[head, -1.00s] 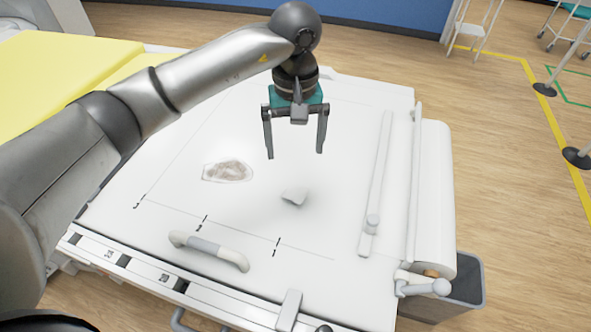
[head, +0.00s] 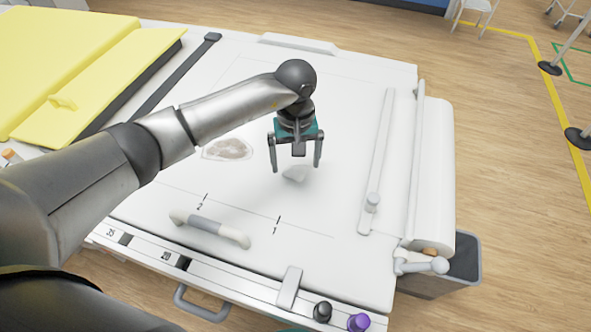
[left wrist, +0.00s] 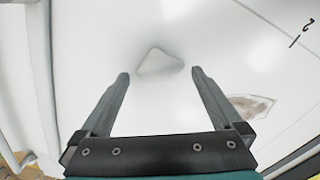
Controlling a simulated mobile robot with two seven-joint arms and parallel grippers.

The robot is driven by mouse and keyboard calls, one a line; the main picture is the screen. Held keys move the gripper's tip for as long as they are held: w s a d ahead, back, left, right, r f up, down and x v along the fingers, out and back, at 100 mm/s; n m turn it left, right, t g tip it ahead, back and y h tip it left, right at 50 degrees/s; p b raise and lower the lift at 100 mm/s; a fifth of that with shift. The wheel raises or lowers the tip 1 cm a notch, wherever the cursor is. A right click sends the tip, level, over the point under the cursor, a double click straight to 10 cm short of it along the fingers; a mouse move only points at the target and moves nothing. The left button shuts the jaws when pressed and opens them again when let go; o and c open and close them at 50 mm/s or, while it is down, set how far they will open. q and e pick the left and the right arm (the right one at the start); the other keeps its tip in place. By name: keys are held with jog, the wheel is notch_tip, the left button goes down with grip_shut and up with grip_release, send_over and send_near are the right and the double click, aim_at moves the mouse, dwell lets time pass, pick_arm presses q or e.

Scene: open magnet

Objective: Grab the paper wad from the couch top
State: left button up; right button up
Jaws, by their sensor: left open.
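The paper wad (head: 295,173) is a small whitish-grey crumpled piece lying on the white couch top (head: 330,215). My left gripper (head: 296,169) is open and empty, pointing down above the wad, with its fingers on either side of it in the head view. In the left wrist view the wad (left wrist: 160,62) lies ahead of and between the two open fingertips (left wrist: 160,75), not touching either. My right gripper is not in view.
A brown-stained patch (head: 228,149) lies left of the wad. A grey-white handle (head: 209,228) is at the front. A long rail (head: 378,165) and a paper roll (head: 433,180) line the right side. A yellow pad (head: 75,65) is at the back left.

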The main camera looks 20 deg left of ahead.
pick_arm(q)
jog(key=shift+f, duration=1.25)
jog(key=c, duration=1.4)
jog(key=shift+r, duration=0.15)
